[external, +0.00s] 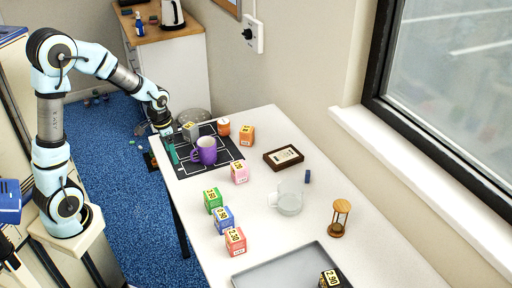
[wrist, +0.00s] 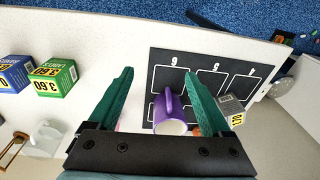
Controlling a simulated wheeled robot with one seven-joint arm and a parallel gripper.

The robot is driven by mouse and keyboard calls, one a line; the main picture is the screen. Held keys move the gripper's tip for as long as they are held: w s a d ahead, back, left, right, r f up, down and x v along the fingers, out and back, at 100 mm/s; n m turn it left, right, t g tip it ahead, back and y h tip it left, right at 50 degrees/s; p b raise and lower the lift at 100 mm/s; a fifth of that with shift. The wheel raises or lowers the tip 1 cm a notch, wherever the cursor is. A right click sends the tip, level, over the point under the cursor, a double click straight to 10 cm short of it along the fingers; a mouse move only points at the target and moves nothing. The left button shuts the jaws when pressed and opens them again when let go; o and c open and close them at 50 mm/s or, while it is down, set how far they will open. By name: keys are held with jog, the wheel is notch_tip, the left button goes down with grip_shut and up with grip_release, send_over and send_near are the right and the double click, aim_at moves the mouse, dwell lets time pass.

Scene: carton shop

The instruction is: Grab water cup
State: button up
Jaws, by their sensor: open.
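A purple mug (external: 206,151) stands upright on a black mat with a white grid (external: 185,170), its handle on the gripper's side. My gripper (external: 171,152) is open and empty, just left of the mug in the external view. In the wrist view the purple mug (wrist: 170,118) appears between the two green fingers of my gripper (wrist: 159,75), handle towards the top. I cannot tell whether the fingers touch it. A clear glass mug (external: 289,201) stands farther along the white table; it shows in part in the wrist view (wrist: 48,137).
A grey box (external: 190,131) stands close beside the gripper. An orange jar (external: 223,127), an orange box (external: 247,135) and a pink box (external: 239,172) surround the mug. Several priced boxes, a framed card (external: 284,157), an hourglass (external: 339,218) and a tray (external: 262,275) share the table (external: 190,208).

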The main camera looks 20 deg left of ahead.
jog(key=w+d+m, duration=0.3)
jog(key=d+m, duration=0.4)
jog(key=d, duration=0.8)
jog(key=m, duration=1.1)
send_near(285, 199)
jog(key=shift+g, duration=0.4)
jog(key=a+f, duration=0.1)
jog(key=w+a+f, duration=0.2)
jog(key=f, duration=0.1)
jog(key=shift+a, duration=0.35)
notch_tip(285, 199, down, 5)
jog(key=shift+d+r+p, duration=0.1)
jog(key=shift+r+p, duration=0.15)
jog(key=shift+p, duration=0.25)
jog(key=shift+w+f+p, duration=0.1)
jog(key=shift+f+p, duration=1)
jog(key=shift+f, duration=1.85)
jog(key=shift+c, duration=0.3)
grip_shut()
